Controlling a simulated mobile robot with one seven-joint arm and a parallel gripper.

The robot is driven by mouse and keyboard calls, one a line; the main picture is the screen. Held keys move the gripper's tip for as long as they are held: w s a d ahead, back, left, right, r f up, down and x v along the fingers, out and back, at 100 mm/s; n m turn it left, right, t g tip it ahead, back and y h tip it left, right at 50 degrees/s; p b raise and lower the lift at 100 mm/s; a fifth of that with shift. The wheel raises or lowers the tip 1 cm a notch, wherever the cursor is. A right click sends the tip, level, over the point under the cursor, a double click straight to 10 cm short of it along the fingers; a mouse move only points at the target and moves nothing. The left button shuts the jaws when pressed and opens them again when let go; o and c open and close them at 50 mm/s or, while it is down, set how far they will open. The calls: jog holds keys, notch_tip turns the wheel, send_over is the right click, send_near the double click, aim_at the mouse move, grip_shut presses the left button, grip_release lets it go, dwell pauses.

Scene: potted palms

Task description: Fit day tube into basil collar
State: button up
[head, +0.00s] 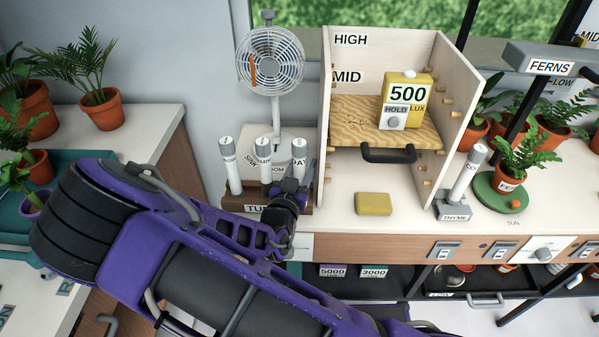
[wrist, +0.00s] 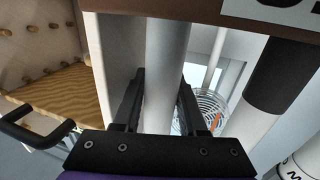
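The day tube (head: 299,152), white with a grey cap and a partly seen "DAY" label, stands upright at the right end of the brown tube rack (head: 262,192). My gripper (head: 297,187) is low at this tube, close to the rack. In the wrist view, the fingers of my gripper (wrist: 162,95) lie on either side of a white tube (wrist: 166,60). They are very close to it, but whether they press on it is not clear. The tube's lower end is hidden. I cannot make out a basil collar in either view.
Two other tubes (head: 231,165) stand in the rack. A fan (head: 270,60) is behind. A wooden shelf unit (head: 333,110) with a lux meter (head: 407,95) stands close right. A yellow sponge (head: 373,204) lies before it. A tube stands in a grey holder (head: 453,211) farther right.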

grip_shut()
jog(key=shift+r, duration=0.5)
jog(key=r, duration=0.4)
jog(key=s+r+p, duration=0.1)
jog(key=r, duration=0.1)
jog(key=shift+a, duration=0.2)
send_near(302, 146)
jog(key=s+a+f, duration=0.2)
jog(key=s+f, duration=0.1)
jog(key=s, duration=0.1)
jog(key=shift+w+r, duration=0.15)
jog(key=shift+r, duration=0.05)
